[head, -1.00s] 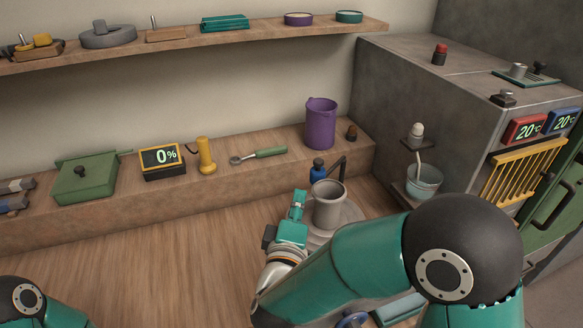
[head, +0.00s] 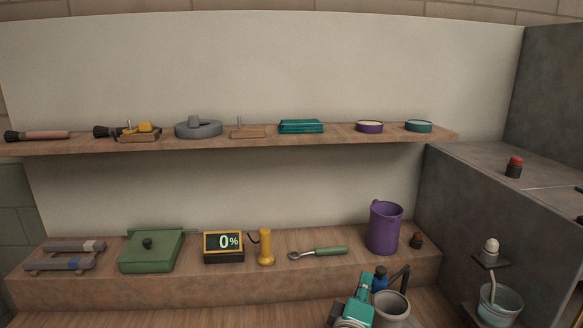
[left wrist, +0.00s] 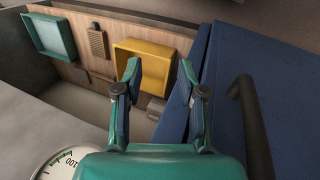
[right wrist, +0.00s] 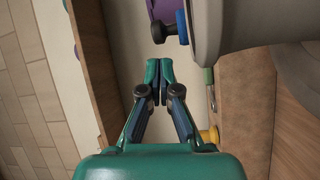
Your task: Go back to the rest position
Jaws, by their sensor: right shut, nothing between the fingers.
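My right gripper (head: 365,285) is at the bottom of the head view, just left of a grey cylindrical pot (head: 392,308). In the right wrist view its fingertips (right wrist: 159,66) are together with nothing between them. The grey pot (right wrist: 245,30) shows large there at the top right; I cannot tell whether gripper and pot touch. My left gripper (left wrist: 159,67) shows only in the left wrist view. Its fingers are spread and empty, with a yellow tray (left wrist: 145,62) beyond them and a blue surface with a dark handle to the right.
A shelf (head: 350,138) with several items runs above. A grey cabinet (head: 470,200) stands right.

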